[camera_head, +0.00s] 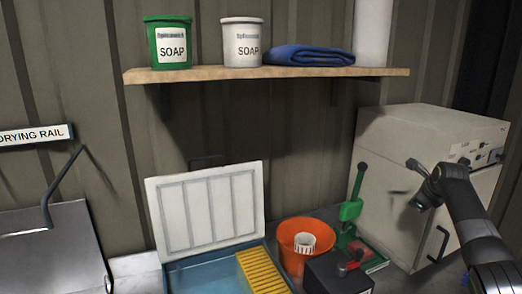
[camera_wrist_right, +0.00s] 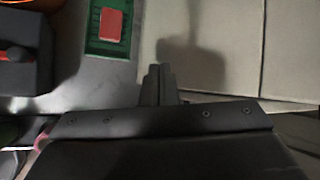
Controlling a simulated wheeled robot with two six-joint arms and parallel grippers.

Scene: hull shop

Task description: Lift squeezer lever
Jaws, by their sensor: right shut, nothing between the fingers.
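The green squeezer (camera_head: 350,211) stands on the worktop beside the white cabinet, and its lever (camera_head: 359,180) points up, slightly tilted. Its foot is partly hidden by a dark box. My right gripper (camera_head: 414,168) is to the right of the lever and apart from it, in front of the cabinet. In the right wrist view its fingers (camera_wrist_right: 160,84) are together and empty. A green tray with a red pad (camera_wrist_right: 115,26) lies beyond the fingers in that view. The lever cannot be made out clearly there. My left gripper is not in view.
A dark box with a red knob (camera_head: 340,274) and an orange bucket (camera_head: 290,233) holding a white cup stand left of the squeezer. The white cabinet (camera_head: 383,190) is close behind and right. An open blue cooler (camera_head: 205,278) with a yellow rack is further left.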

